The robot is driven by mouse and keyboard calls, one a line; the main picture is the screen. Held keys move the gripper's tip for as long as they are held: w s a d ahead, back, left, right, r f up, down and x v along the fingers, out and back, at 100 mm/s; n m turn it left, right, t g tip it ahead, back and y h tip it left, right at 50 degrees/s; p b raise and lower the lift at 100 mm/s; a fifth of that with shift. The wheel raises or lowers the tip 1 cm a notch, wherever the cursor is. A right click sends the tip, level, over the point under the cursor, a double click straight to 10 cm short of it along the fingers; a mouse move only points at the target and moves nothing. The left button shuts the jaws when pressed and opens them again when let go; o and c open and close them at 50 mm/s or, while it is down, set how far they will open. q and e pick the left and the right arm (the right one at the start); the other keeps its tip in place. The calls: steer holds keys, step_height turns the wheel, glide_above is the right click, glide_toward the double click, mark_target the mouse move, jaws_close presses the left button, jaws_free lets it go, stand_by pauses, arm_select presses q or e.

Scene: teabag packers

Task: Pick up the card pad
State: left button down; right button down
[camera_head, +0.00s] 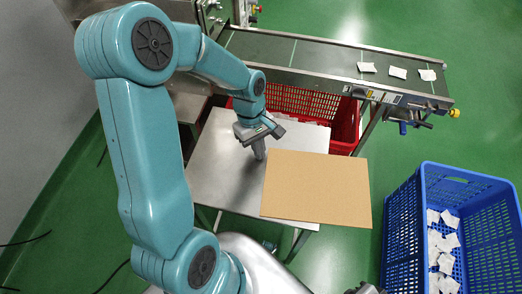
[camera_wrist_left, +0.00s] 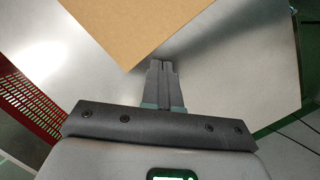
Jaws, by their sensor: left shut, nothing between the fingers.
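The card pad (camera_head: 318,188) is a flat tan rectangle on the metal table (camera_head: 222,187), with its right side reaching past the table edge in the head view. It also shows at the top of the left wrist view (camera_wrist_left: 135,22), with one corner pointing down. My left gripper (camera_head: 260,155) is just left of the pad's upper left edge, pointing down. In the left wrist view its fingertips (camera_wrist_left: 161,64) are together with nothing between them, close to the pad's corner. I cannot tell whether they touch the pad.
A red crate (camera_head: 345,125) with white packets stands behind the table. A conveyor (camera_head: 320,60) carries several teabags (camera_head: 398,72) at the back. A blue crate (camera_head: 405,215) holding several white packets stands at the right. The table's left part is bare.

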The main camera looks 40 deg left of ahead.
arm_select(q)
steer(key=shift+w+a+r, duration=0.15)
steer(key=shift+a+r, duration=0.2)
steer(key=shift+a, duration=0.2)
steer(key=shift+w+a+r, duration=0.15)
steer(key=shift+a+r, duration=0.2)
steer(key=shift+a, duration=0.15)
steer(key=p+v, duration=0.1)
steer(key=v, duration=0.6)
steer(key=shift+r+p, duration=0.25)
steer(key=shift+p, duration=0.1)
steer(key=c, duration=1.7)
jaws_free()
steer(key=shift+r, duration=0.3)
steer(key=shift+c, duration=0.2)
steer(key=o, duration=0.5)
steer(key=shift+s+d+r, duration=0.1)
steer(key=shift+s+r, duration=0.1)
steer(key=shift+r, duration=0.1)
arm_select(e)
steer(key=shift+w+a+r, duration=0.1)
steer(key=shift+a+r, duration=0.2)
steer(key=shift+r, duration=0.2)
steer(key=shift+w+a+r, duration=0.1)
steer(key=shift+a+r, duration=0.2)
steer(key=shift+r, duration=0.2)
